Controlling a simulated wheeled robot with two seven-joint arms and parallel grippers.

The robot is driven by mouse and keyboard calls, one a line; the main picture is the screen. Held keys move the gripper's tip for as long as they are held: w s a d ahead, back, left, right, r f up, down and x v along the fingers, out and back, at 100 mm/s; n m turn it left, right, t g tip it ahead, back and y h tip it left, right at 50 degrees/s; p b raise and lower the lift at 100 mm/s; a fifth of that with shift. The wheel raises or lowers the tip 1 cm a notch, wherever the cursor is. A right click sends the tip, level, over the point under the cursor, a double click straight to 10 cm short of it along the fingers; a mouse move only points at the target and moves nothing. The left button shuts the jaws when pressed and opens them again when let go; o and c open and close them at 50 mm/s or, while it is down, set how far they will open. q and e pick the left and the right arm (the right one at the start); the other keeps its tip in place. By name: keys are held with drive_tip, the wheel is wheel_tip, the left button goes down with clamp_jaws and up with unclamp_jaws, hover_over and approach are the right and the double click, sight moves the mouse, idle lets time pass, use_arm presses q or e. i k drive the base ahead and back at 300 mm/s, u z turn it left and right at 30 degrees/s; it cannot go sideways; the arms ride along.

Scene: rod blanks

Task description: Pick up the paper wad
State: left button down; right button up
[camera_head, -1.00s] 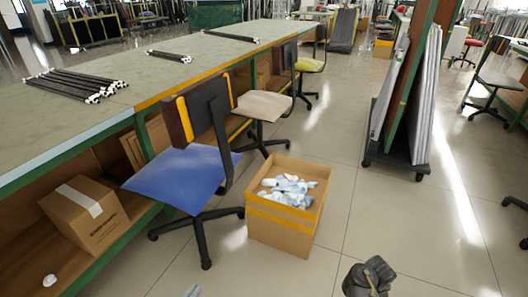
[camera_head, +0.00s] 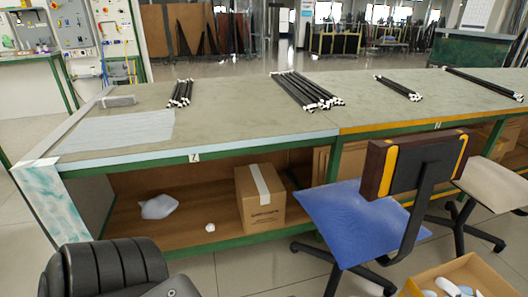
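A small white crumpled piece (camera_head: 210,227), which looks like the paper wad, lies on the lower shelf of the workbench near its front green edge. A larger pale, bag-like crumpled thing (camera_head: 160,207) lies to its left, further in on the same shelf. Dark parts that look like my own arm fill the bottom left of the view. No gripper fingers show, so I cannot see either gripper.
A taped cardboard box (camera_head: 260,198) stands on the shelf, right of the white piece. A blue chair (camera_head: 350,222) stands before the bench, with an open carton (camera_head: 412,288) at bottom right. Black rods (camera_head: 305,90) lie on the benchtop (camera_head: 225,120). Floor before the shelf is partly clear.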

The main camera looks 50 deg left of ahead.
sight(210, 227)
drive_tip(key=u, duration=2.75)
drive_tip(key=i, duration=1.65)
